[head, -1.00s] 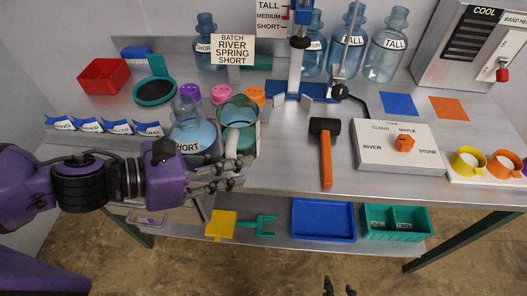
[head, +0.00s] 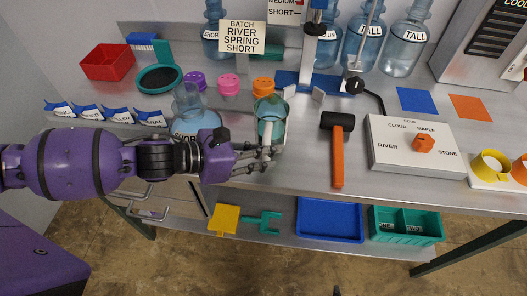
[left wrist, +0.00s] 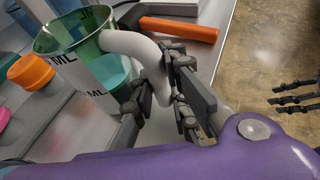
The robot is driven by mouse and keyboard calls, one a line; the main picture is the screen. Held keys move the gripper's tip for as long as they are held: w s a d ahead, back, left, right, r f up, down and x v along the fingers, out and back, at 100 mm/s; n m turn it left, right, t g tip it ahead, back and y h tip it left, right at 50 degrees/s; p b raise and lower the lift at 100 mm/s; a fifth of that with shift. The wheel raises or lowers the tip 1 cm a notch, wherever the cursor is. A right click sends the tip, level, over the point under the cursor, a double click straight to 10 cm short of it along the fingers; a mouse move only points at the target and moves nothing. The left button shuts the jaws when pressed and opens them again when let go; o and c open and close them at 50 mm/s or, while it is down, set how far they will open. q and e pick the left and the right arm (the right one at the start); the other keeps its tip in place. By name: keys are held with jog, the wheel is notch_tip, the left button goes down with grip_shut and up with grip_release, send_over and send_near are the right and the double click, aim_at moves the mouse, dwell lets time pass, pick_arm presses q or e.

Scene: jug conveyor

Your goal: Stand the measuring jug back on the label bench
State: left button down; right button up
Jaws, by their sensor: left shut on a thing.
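The measuring jug (head: 271,112) has a green rim, clear walls and a white handle, with teal liquid inside. It is at the steel bench (head: 305,158), in front of the orange cap. In the left wrist view the jug (left wrist: 95,70) shows "ML" marks. My left gripper (head: 268,155) is shut on its handle; the fingers (left wrist: 158,88) sit on both sides of it. I cannot tell whether the jug's base touches the bench. My right gripper (left wrist: 293,98) shows at the right of the left wrist view, fingers spread and empty.
A short bottle (head: 188,122) stands left of the jug. A mallet (head: 337,150) and a white dial box (head: 400,160) are to its right. Purple, pink and orange caps (head: 263,87) are behind. Bare bench lies between jug and mallet.

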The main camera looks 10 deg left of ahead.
pick_arm(q)
jog(key=shift+f, duration=0.35)
jog(key=shift+f, duration=0.1)
jog(key=shift+f, duration=0.2)
jog(key=c, duration=1.7)
grip_release()
jog(key=shift+r, duration=0.2)
jog(key=v, duration=1.2)
jog(key=shift+a+p, duration=0.1)
jog(key=shift+p, duration=0.3)
